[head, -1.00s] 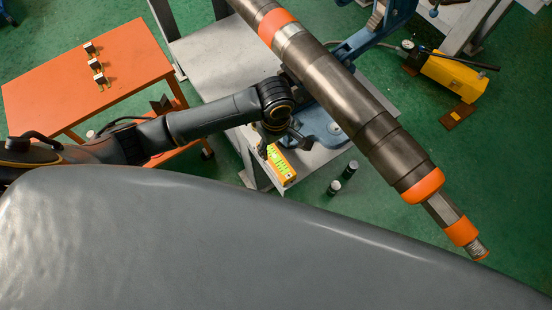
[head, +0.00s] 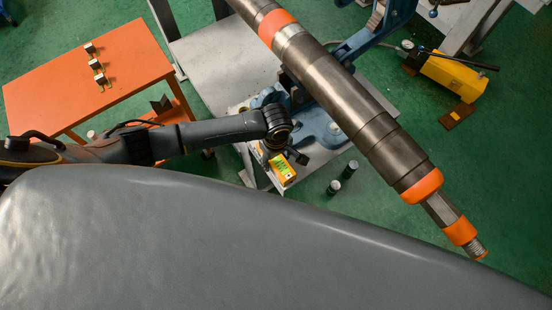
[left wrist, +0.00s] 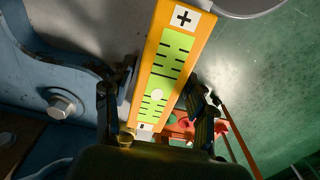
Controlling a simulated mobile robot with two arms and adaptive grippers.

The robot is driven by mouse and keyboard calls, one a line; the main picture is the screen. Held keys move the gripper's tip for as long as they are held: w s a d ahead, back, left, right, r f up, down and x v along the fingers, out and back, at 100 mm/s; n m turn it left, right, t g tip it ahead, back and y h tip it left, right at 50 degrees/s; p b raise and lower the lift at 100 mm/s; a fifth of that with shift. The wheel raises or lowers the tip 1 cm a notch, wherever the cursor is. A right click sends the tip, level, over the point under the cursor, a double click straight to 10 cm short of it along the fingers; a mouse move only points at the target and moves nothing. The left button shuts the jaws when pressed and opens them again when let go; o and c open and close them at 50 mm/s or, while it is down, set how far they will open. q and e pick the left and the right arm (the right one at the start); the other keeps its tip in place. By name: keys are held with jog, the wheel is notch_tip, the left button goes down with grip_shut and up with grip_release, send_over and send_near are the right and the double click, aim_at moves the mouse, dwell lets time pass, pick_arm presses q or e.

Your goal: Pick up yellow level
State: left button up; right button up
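The yellow level (head: 284,172) lies near the front edge of the grey metal table, beside the blue vise. My left gripper (head: 280,152) is over it in the head view and hides part of it. In the left wrist view the level (left wrist: 168,75) runs lengthwise between the fingers, with its green scale and a plus mark facing the camera. The two dark fingers of the left gripper (left wrist: 160,108) stand apart, one on each side of the level. They look close to its sides; contact cannot be made out. My right gripper is not in view.
A blue vise (head: 322,126) and a long dark pipe (head: 345,100) with orange bands lie close to my left gripper. An orange table (head: 85,75) is at left, a yellow pump (head: 453,75) at right.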

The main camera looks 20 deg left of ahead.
pick_arm(q)
grip_shut()
jog(key=shift+r, duration=0.2)
jog(key=shift+r, duration=0.25)
notch_tip(320, 180, up, 2)
jog(key=shift+w+r, duration=0.1)
jog(key=shift+r, duration=0.15)
jog(key=s+a+r, duration=0.2)
jog(key=s+r, duration=0.3)
jog(key=s, duration=0.1)
jog(key=s+a+r, duration=0.2)
jog(key=s+r, duration=0.2)
jog(key=s, duration=0.3)
jog(key=shift+a+r, duration=0.4)
